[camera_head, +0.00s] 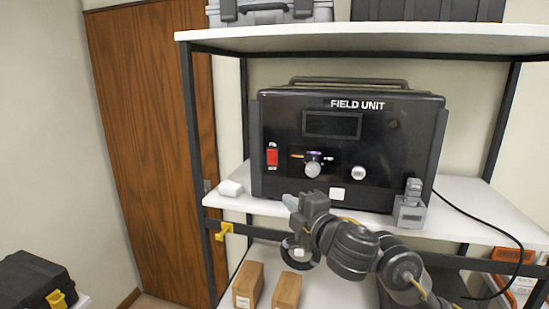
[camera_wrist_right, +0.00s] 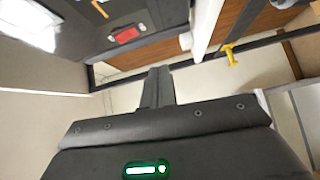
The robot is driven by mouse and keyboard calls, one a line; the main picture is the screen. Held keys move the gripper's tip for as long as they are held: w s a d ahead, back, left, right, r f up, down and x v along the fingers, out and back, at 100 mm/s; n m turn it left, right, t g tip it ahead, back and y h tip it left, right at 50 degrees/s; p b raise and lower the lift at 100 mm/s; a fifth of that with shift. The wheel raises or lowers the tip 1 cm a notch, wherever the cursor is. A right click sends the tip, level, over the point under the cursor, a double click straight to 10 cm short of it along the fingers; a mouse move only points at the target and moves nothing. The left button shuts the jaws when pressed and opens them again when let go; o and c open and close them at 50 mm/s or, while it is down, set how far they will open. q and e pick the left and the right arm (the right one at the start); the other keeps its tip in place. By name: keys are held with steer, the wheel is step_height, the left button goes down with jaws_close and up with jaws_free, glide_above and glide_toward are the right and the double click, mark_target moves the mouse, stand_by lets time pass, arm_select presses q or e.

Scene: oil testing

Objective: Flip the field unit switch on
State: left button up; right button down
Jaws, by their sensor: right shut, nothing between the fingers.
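The black field unit (camera_head: 355,150) stands upright on the middle shelf in the head view. Its red switch (camera_head: 272,157) is on the left of the front panel; which way it is set is too small to tell. The switch also shows in the right wrist view (camera_wrist_right: 126,35), near the top. My right gripper (camera_head: 289,201) is shut and empty, in front of the shelf edge, below and slightly right of the switch, apart from it. Its shut fingers also show in the right wrist view (camera_wrist_right: 158,88). My left gripper is not in view.
A small white block (camera_head: 230,188) sits on the shelf left of the unit. A grey device (camera_head: 410,207) stands at its lower right. Cardboard boxes (camera_head: 248,284) lie on the lower shelf. A yellow hook (camera_head: 224,231) hangs on the left rail. The upper shelf (camera_head: 370,41) overhangs the unit.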

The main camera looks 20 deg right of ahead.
steer(key=r, duration=0.2)
steer(key=r+n, duration=0.1)
steer(key=r, duration=0.1)
steer(key=s+r+n+t, duration=0.1)
steer(key=shift+r, duration=0.4)
steer(key=b, duration=0.3)
glide_toward(268, 152)
steer(key=a, duration=0.3)
steer(key=w+p, duration=0.1)
steer(key=w, duration=0.1)
steer(key=w+d+p, duration=0.1)
steer(key=w, duration=0.2)
steer(key=shift+d+r, duration=0.15)
steer(key=shift+r, duration=0.05)
steer(key=shift+w+d+p, duration=0.3)
steer(key=shift+d+p, duration=0.05)
steer(key=shift+d, duration=0.05)
steer(key=shift+w, duration=0.15)
steer(key=shift+a, duration=0.1)
